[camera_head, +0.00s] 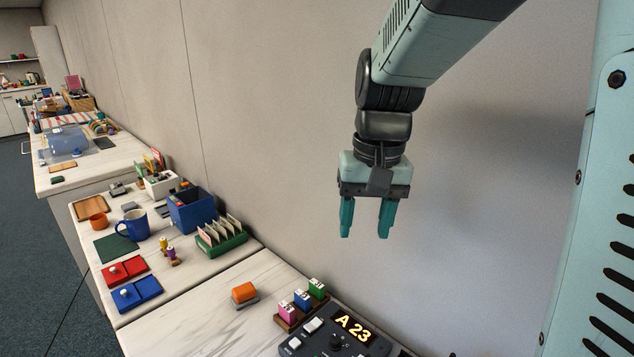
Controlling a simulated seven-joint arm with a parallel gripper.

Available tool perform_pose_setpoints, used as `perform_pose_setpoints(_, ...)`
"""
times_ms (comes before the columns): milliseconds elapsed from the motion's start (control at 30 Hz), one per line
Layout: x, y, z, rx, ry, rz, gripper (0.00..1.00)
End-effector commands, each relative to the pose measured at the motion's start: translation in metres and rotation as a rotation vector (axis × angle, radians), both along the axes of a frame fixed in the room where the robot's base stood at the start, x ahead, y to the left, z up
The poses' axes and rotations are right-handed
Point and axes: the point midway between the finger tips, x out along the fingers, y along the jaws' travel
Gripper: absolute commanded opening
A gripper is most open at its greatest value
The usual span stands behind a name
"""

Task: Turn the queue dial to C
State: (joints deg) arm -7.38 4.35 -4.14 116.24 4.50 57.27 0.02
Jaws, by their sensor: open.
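The dark queue console (318,344) sits at the bottom of the view, cut off by the lower edge. Its lit display (354,329) reads "A 23". A small black round knob (336,341) sits on its face beside the display and looks like the queue dial; I cannot read marks around it. White buttons are at the console's left side. My gripper (366,235) hangs in the air, fingers pointing down, well above the console. Its teal fingers are apart with nothing between them.
A wooden rack with pink, blue and green blocks (302,300) stands just behind the console. An orange block on a grey base (245,293) is to its left. Further left are a green card holder (222,238), a blue bin (192,209) and a mug (133,225). A wall runs behind.

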Motion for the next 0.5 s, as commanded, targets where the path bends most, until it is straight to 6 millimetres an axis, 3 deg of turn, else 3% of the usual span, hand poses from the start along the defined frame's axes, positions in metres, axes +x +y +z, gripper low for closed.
perform_pose_setpoints(33, 0.015, 0.004, -0.021, -0.004, 0.053, 0.0, 0.53)
perform_pose_setpoints(200, 0.055, 0.016, -0.086, -0.017, 0.194, -0.003, 0.53)
perform_pose_setpoints(400, 0.081, 0.028, -0.173, -0.044, 0.342, -0.004, 0.53)
perform_pose_setpoints(500, 0.085, 0.031, -0.203, -0.054, 0.388, -0.004, 0.53)
